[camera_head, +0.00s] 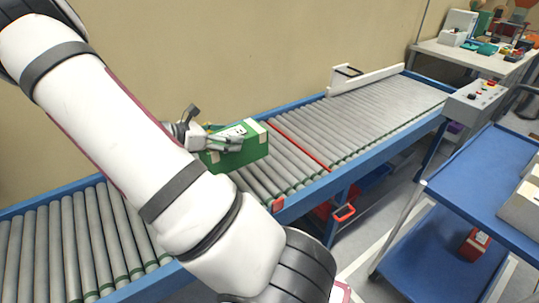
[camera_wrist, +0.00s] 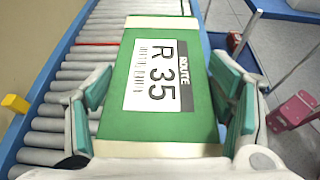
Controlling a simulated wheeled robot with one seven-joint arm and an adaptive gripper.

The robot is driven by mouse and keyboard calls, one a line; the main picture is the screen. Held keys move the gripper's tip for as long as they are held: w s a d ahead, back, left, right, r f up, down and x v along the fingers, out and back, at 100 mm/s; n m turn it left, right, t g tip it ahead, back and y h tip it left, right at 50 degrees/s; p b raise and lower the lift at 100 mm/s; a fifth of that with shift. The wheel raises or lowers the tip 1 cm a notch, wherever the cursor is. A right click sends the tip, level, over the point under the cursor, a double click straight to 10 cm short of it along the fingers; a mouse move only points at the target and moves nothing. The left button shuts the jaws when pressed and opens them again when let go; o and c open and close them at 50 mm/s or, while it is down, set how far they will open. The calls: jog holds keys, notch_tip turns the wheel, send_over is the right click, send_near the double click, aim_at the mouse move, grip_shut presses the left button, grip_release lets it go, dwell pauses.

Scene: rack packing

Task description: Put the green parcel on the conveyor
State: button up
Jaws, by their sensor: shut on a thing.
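The green parcel (camera_head: 238,148) is a box with pale tape at its corners and a white label on top. My gripper (camera_head: 222,141) is shut on it, over the roller conveyor (camera_head: 370,110). In the wrist view the parcel (camera_wrist: 118,82) fills the middle between my gripper's teal-padded fingers (camera_wrist: 165,105). Its label reads "R 35" and "ROUTE". The conveyor's rollers (camera_wrist: 38,140) show below and left of the parcel. I cannot tell whether the parcel's underside touches the rollers.
A red line (camera_head: 300,145) crosses the conveyor just right of the parcel. A white guide (camera_head: 368,78) stands along the far side. A blue cart (camera_head: 480,180) with boxes stands at right. A control box (camera_head: 476,98) sits at the conveyor's near edge. Rollers beyond the line are clear.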

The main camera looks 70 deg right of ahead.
jog(key=w+f+b, duration=0.2)
jog(key=f, duration=0.1)
jog(key=f+b, duration=0.1)
jog(key=b, duration=0.1)
jog(key=shift+w+d+f, duration=0.1)
jog(key=shift+w+f, duration=0.25)
jog(key=shift+w, duration=0.05)
notch_tip(320, 180, down, 10)
jog(key=b, duration=0.1)
jog(key=o, duration=1.7)
jog(key=shift+f, duration=0.1)
jog(key=shift+c, duration=0.2)
jog(key=v, duration=1.2)
jog(key=s+a+r+m+t+y, duration=0.2)
jog(key=s+a+r+m+y, duration=0.25)
jog(key=a+r, duration=0.3)
jog(key=s+a+r+m+t+y, duration=0.25)
jog(key=s+a+r+m, duration=0.2)
jog(key=a+r, duration=0.3)
jog(key=s+a+r+m+t+y, duration=0.1)
jog(key=s+a+r+t+y, duration=0.1)
jog(key=s+a, duration=0.3)
jog(key=s+a+r+m+t+y, duration=0.2)
jog(key=s+a, duration=0.4)
jog(key=a, duration=0.1)
jog(key=shift+s+a+r+t+y, duration=0.25)
jog(key=shift+r+t+y, duration=0.05)
jog(key=shift+t, duration=0.05)
